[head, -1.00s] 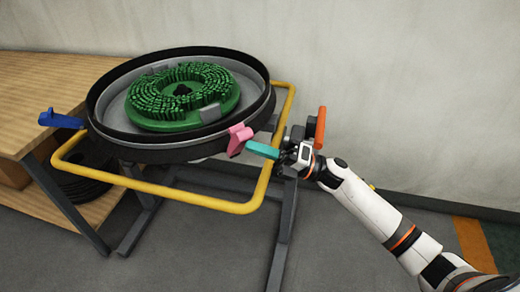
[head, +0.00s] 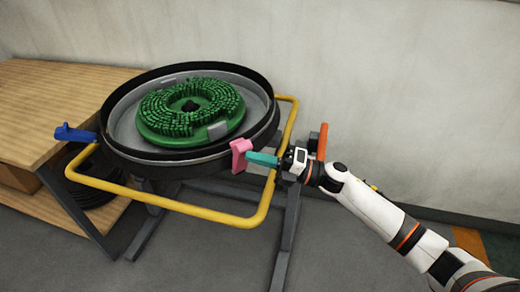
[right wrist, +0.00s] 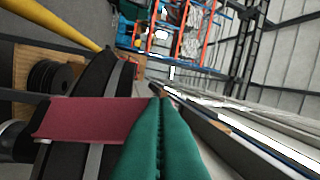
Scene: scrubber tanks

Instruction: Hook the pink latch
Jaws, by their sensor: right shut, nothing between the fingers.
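The pink latch (head: 240,155) sits on the near right side of the round black tank (head: 125,153). It now stands fairly upright against the rim. My right gripper (head: 250,157) has teal fingers, shut and empty, with their tips at the pink latch's right side. In the right wrist view the latch (right wrist: 90,118) is a dark pink band reaching from the left to the shut teal fingers (right wrist: 160,105). The fingers appear to touch it or lie very close; the exact contact is hidden. My left gripper is not in view.
A blue latch (head: 75,133) is on the tank's left side. An orange piece (head: 322,142) shows behind my right gripper. A green brush disc (head: 160,128) lies in the tank. A yellow rail (head: 200,214) surrounds the stand. A wooden table (head: 40,110) is at left.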

